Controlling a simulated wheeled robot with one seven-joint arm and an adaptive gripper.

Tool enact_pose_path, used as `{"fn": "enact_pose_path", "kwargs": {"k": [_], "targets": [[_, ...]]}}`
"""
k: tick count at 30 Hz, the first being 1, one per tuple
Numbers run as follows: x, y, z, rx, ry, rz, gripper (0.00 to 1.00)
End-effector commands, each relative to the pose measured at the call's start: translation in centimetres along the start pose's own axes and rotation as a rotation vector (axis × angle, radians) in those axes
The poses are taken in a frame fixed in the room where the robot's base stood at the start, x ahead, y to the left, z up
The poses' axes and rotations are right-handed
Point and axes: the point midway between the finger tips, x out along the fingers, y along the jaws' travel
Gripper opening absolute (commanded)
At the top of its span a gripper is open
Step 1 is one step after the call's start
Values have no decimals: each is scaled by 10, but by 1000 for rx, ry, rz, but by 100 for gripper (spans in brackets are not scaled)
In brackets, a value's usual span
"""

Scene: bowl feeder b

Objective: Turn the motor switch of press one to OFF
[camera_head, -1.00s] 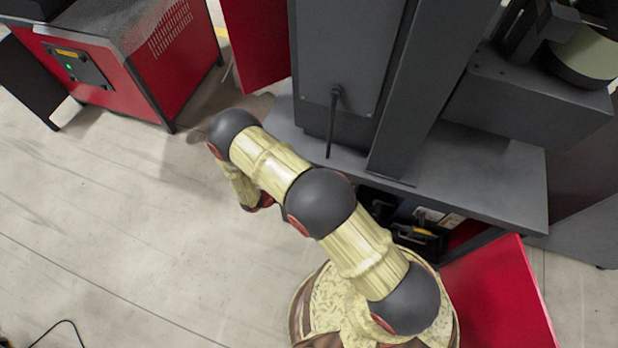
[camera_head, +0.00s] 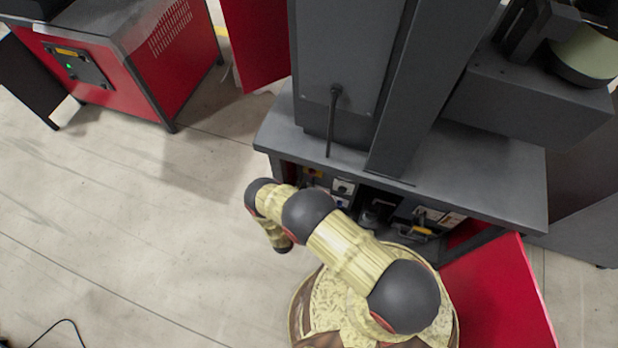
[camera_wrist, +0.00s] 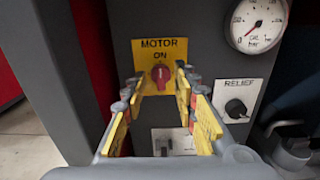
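The motor switch (camera_wrist: 161,74) is a red round knob on a yellow plate (camera_wrist: 178,52) marked MOTOR and ON, in the wrist view's upper middle. A pale mark on the knob stands about upright, toward ON. My gripper (camera_wrist: 160,88) is open and empty. Its yellow-padded fingers appear left and right of the knob in the picture; I cannot tell whether they reach it. In the head view my arm bends down in front of the grey press (camera_head: 345,60).
A pressure gauge (camera_wrist: 258,22) and a black RELIEF knob (camera_wrist: 236,108) are right of the switch. A grey post (camera_wrist: 62,80) stands close on the left. A red open door (camera_head: 500,300) is right of my base.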

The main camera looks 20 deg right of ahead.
Motion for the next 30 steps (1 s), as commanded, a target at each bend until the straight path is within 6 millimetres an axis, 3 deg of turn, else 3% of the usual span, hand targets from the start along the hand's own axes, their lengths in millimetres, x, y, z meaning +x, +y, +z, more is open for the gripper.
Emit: {"fn": "enact_pose_path", "kwargs": {"k": [3,9,19,30], "targets": [[19,-2,-1,1,-1,-4,29],[37,-1,0,0,0,-2,29],[40,-1,0,-1,0,-1,29],[40,-1,0,-1,0,-2,8]]}}
